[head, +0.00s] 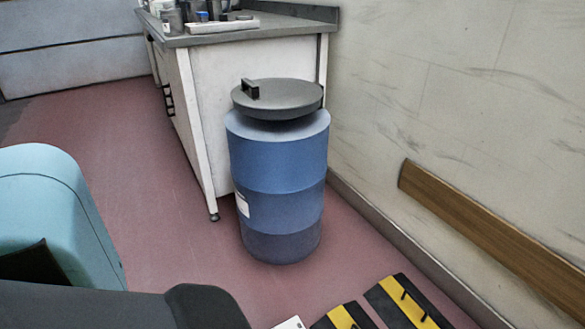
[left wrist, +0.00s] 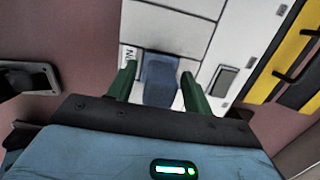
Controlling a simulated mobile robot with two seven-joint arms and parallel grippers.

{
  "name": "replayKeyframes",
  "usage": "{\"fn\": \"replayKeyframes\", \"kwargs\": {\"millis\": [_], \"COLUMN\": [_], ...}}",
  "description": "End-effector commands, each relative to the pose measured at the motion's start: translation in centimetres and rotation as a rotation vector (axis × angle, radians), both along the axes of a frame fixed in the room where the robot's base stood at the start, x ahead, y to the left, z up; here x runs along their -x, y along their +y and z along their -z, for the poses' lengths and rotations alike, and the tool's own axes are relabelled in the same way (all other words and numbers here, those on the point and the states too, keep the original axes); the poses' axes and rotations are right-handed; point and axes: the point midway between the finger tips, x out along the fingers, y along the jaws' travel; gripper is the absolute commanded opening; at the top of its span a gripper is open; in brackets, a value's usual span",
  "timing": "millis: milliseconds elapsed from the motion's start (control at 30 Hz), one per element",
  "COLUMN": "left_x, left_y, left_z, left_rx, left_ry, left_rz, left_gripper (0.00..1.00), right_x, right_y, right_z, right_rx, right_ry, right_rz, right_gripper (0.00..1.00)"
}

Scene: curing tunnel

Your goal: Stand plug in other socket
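In the left wrist view, the two green fingers of my left gripper (left wrist: 158,70) stand apart, one on each side of a blue block (left wrist: 160,72), perhaps the plug. The block nearly fills the space between them; I cannot tell whether the fingers touch it. Behind it is a white panel (left wrist: 185,35) with a small printed label (left wrist: 129,53) at the left and a grey rectangular recess or socket (left wrist: 222,81) at the right. The block's lower end is hidden by my gripper. The panel's corner shows at the bottom of the head view (head: 290,323). My right gripper is not in view.
Yellow-and-black plates with handles (head: 405,303) lie beside the panel. A blue drum (head: 278,170) with a grey lid (head: 285,98) stands by a white workbench (head: 185,110). A wooden rail (head: 480,225) runs along the right wall. Red floor left of the bench is clear.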

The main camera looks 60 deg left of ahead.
Motion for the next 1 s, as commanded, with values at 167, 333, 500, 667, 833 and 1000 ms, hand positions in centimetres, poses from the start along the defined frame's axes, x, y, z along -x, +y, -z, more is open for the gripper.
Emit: {"fn": "replayKeyframes", "kwargs": {"millis": [167,333,500,667,833,1000], "left_x": [0.0,0.0,-0.1,-0.1,0.0,0.0], "left_y": [0.0,0.0,-0.3,-0.7,-1.0,-1.3], "left_z": [0.0,-0.5,-2.9,-6.4,-9.5,-11.5], "left_rx": [0.000,0.000,0.000,0.001,0.000,-0.001], "left_ry": [0.000,-0.001,-0.004,-0.006,-0.005,-0.003], "left_rz": [0.000,0.000,0.000,0.001,0.001,-0.001], "left_gripper": [0.51,0.51,0.51,0.51,0.51,0.51], "right_x": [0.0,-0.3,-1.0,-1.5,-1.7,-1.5], "right_y": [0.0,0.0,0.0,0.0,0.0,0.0], "right_z": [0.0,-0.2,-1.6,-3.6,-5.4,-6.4], "right_rx": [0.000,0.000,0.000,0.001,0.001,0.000], "right_ry": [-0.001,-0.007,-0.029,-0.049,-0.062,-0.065], "right_rz": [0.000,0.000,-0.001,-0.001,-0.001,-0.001], "right_gripper": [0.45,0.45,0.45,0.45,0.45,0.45]}}
